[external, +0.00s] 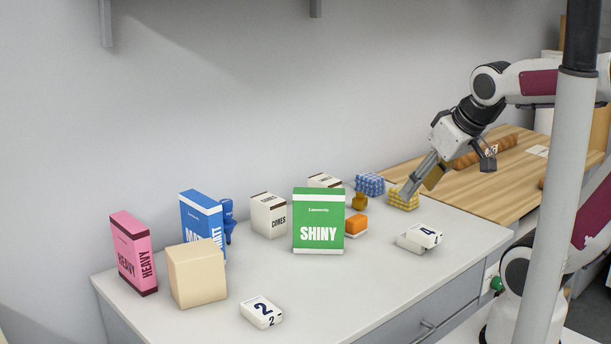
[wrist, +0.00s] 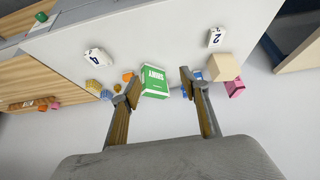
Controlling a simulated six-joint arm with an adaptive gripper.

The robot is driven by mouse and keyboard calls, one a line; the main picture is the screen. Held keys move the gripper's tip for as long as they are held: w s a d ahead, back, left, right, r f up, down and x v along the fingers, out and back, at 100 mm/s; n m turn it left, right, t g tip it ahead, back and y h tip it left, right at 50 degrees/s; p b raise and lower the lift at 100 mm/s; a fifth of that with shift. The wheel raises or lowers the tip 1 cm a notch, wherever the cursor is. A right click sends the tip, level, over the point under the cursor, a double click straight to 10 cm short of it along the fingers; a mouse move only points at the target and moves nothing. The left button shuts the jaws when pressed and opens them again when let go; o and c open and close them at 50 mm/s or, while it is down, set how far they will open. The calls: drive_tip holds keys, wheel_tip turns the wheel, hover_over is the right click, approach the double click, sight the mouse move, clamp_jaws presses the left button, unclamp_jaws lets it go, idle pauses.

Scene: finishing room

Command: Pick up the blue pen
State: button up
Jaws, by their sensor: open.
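I cannot make out a blue pen in either view. A small upright blue object (external: 229,220) stands behind the blue-and-white box (external: 203,226) at the left of the counter; its shape is partly hidden. My gripper (external: 448,178) is open and empty, tilted above the counter's right end near the yellow checkered block (external: 403,199). In the wrist view my gripper (wrist: 160,82) has its fingers spread, with the green SHINY box (wrist: 155,78) seen between and beyond them.
The green box (external: 319,220) stands mid-counter, near an orange block (external: 355,225) and a white box (external: 268,214). A pink box (external: 134,253), beige block (external: 197,273) and numbered boxes (external: 261,312) (external: 424,235) stand around. A wooden board (external: 500,190) lies right. The front middle is clear.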

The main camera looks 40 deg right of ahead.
drive_tip(key=w+t, duration=0.3)
drive_tip(key=w, duration=1.6)
drive_tip(key=n+t+y, duration=0.2)
drive_tip(key=t, duration=0.3)
hover_over(231, 208)
drive_tip(key=s+d, duration=0.4)
drive_tip(key=s, duration=0.5)
wheel_tip(231, 208, down, 11)
drive_tip(key=w+a+f+t+y, duration=0.1)
drive_tip(key=w+a+f+t, duration=0.1)
drive_tip(key=f, duration=0.8)
drive_tip(key=shift+w+a+t, duration=0.4)
drive_tip(key=shift+w+t, duration=0.15)
drive_tip(key=shift+t, duration=0.05)
drive_tip(key=shift+w, duration=0.1)
drive_tip(key=shift+w+a, duration=0.25)
drive_tip(key=shift+w, duration=0.95)
drive_tip(key=shift+w, duration=0.1)
drive_tip(key=shift+w+a, duration=0.25)
drive_tip(key=shift+w, duration=1)
drive_tip(key=shift+w+a, duration=0.25)
drive_tip(key=shift+w, duration=0.95)
